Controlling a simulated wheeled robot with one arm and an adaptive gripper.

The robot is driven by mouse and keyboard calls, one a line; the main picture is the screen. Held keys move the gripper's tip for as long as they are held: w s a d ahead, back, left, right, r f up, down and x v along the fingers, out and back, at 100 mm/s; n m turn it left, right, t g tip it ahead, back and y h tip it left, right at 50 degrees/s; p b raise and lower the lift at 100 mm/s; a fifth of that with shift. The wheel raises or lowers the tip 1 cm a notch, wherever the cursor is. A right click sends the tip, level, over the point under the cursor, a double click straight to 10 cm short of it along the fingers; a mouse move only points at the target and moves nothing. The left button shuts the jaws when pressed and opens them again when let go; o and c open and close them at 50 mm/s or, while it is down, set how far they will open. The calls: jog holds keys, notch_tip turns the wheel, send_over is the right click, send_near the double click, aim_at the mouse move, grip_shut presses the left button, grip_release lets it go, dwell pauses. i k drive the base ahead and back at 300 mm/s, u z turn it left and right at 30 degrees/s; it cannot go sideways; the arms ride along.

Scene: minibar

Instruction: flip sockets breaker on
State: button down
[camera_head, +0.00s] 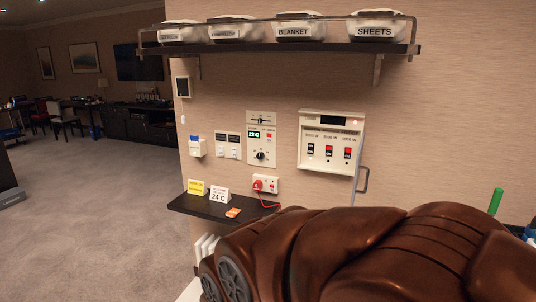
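The breaker panel (331,142) is a cream box on the wall, right of the middle of the view. It has a dark display strip at the top and three rocker switches in a row. The left switch (310,149) looks mostly black. The middle switch (329,151) and the right switch (347,152) show red on their upper part. Small labels sit above the switches, too small to read, so I cannot tell which is the sockets breaker. A grey handle-like bar (364,180) is at the panel's right side. My gripper is not in view.
A shelf (270,47) with labelled bins hangs above the panel. Left of it are a thermostat panel (261,139) and small switches. Below are a socket (265,184) with a red plug and a dark ledge (190,205) with cards. Open carpet (90,215) lies left.

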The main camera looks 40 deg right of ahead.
aim_at(310, 146)
jog(key=z, duration=0.25)
jog(key=i, duration=1.35)
jog(key=z, duration=0.5)
